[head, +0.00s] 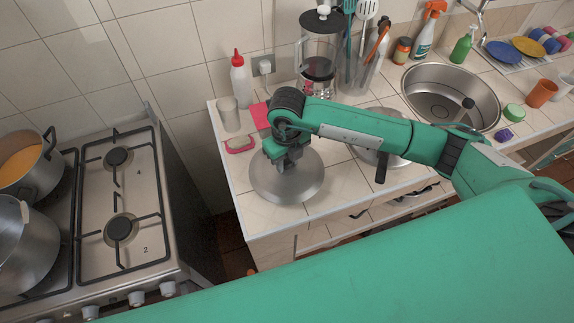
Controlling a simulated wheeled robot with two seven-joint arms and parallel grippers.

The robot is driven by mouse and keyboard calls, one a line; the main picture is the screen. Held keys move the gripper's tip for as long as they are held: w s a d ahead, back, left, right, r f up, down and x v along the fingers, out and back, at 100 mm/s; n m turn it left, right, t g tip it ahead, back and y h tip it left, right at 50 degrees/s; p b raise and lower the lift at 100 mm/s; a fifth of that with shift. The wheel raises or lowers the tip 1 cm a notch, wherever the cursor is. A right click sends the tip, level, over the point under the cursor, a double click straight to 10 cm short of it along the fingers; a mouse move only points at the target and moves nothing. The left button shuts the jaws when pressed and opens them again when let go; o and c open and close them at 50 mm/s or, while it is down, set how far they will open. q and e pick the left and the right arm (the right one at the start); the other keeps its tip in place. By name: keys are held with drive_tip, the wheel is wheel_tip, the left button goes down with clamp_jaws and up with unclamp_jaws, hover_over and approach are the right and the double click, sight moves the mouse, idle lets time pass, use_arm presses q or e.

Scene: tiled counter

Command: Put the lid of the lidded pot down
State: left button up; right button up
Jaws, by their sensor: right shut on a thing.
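The round grey metal lid (287,188) is at the left end of the tiled counter (245,212), near its front edge. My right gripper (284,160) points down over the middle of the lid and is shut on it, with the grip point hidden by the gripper. The lid looks level; whether it touches the tiles or hovers just above them I cannot tell. An open pot with orange contents (20,160) stands on the stove at the far left. A second metal pot (25,250) is in front of it, cut by the picture edge. My left gripper is out of view.
A pan (372,153) with a dark handle lies right of the lid, partly behind my arm. A red-handled item (240,146), a cup (229,114) and a white bottle (241,82) stand behind. The sink (440,90) is farther right. A gap separates stove (135,205) and counter.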

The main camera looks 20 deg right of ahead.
sight(287, 170)
wheel_tip(287, 170, down, 4)
drive_tip(key=shift+r+p, duration=0.25)
drive_tip(key=shift+p, duration=0.4)
drive_tip(key=shift+f, duration=0.45)
drive_tip(key=shift+f, duration=0.15)
drive_tip(key=o, duration=1)
wheel_tip(287, 170, up, 11)
drive_tip(key=b, duration=0.4)
drive_tip(key=shift+b, duration=0.4)
drive_tip(key=shift+r, duration=0.65)
